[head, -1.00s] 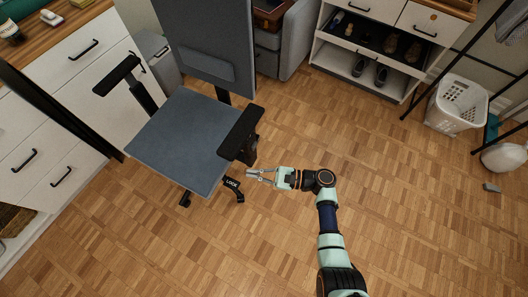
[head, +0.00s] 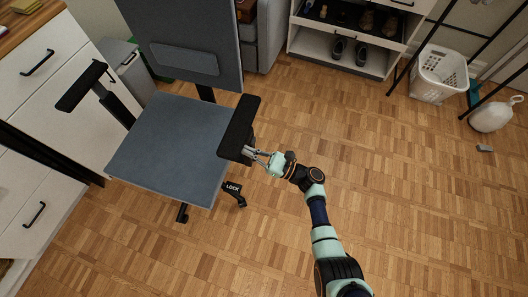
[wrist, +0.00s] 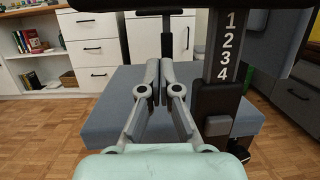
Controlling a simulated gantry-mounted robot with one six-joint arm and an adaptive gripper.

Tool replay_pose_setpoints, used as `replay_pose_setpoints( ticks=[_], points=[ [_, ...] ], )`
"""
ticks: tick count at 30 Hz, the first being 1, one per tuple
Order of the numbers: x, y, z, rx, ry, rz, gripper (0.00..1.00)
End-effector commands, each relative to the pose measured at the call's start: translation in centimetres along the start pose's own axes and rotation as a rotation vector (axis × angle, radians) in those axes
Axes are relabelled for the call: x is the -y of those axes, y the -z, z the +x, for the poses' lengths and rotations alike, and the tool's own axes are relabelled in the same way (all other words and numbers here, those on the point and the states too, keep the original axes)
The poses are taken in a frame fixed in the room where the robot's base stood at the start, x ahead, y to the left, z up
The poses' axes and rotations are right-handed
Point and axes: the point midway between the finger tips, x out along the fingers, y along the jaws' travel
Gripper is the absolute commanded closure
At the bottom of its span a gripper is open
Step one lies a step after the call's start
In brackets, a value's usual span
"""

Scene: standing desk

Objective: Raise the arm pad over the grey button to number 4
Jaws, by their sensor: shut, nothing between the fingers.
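The near arm pad (head: 239,127) is a long black pad on the right side of the grey office chair. Its dark underside (wrist: 98,5) runs along the top of the wrist view. Its black post (wrist: 228,60) carries white numbers 1 to 4 from top to bottom, with all four visible just above the lower sleeve (wrist: 212,101). The grey button (wrist: 217,125) sits on the sleeve below the numbers. My gripper (head: 252,153) is shut and empty beside the pad's right edge. In the wrist view, its fingers (wrist: 166,70) are left of the post and higher than the button.
The chair seat (head: 172,148) lies beyond the post, with the other arm pad (head: 81,87) at left. A LOCK lever (head: 233,188) sticks out below the seat. White drawers (head: 45,60) stand at left. The floor at right is open, with a laundry basket (head: 440,75) farther back.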

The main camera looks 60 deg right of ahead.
Motion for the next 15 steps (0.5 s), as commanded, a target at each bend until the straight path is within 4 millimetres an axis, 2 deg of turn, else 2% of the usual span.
replay_pose_setpoints(
  ticks=[2, 3, 7, 15],
  points=[
    [-0.1, 0.1, 1.6, 0.002, -0.004, -0.003, 1.0],
    [0.0, -1.2, 1.6, 0.002, -0.001, -0.004, 1.0],
    [0.0, -2.9, 2.0, 0.001, 0.0, -0.004, 1.0],
    [0.0, -3.9, 2.2, 0.0, 0.0, -0.001, 1.0]
  ],
)
